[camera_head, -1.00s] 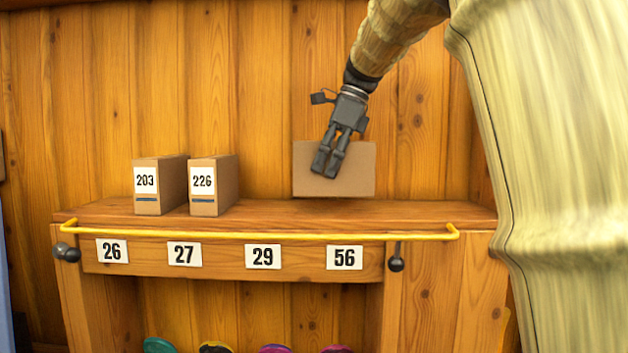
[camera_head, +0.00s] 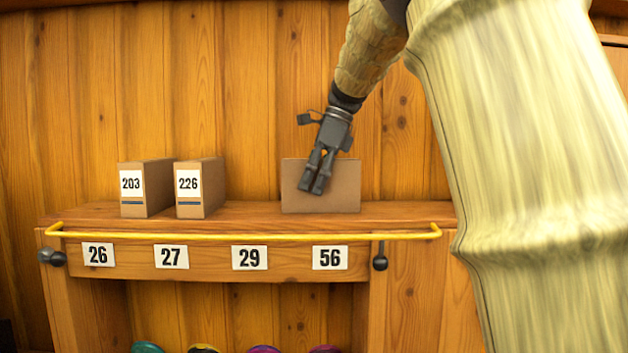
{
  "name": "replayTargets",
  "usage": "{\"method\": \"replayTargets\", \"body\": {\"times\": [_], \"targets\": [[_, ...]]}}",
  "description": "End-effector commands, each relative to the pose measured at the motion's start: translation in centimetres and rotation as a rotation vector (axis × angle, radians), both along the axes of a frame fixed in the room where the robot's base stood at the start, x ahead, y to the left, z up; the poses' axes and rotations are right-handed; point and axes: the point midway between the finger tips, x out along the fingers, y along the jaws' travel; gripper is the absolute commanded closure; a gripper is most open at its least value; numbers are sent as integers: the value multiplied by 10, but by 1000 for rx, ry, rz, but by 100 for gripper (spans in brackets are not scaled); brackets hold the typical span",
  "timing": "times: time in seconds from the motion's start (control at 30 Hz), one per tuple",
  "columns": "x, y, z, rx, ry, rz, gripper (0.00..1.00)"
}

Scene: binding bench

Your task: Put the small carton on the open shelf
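The small carton (camera_head: 342,189) is a plain brown box at the right part of the open shelf (camera_head: 250,214), a wooden board behind a yellow rail. Its lower edge appears level with the shelf top, but I cannot tell for sure whether it touches. My gripper (camera_head: 312,190) reaches down from above right, with its two dark fingers close together in front of the carton's face. It appears shut on the carton, though the fingers' contact with it is partly hidden.
Two brown boxes labelled 203 (camera_head: 146,189) and 226 (camera_head: 200,188) stand upright to the left, with free shelf between them and the carton. The yellow rail (camera_head: 250,237) runs along the front edge. Several coloured round things show below.

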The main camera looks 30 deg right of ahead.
Motion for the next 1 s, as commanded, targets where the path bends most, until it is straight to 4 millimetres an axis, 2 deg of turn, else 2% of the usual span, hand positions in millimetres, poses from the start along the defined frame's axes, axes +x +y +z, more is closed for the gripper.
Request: {"method": "replayTargets", "body": {"times": [0.37,0.53,0.67,1.0], "targets": [[0,0,0,0,0,0,16],[-1,-2,7,0,-2,1,16],[-5,-8,24,0,-4,2,16],[-17,-28,80,0,-4,1,16]]}}
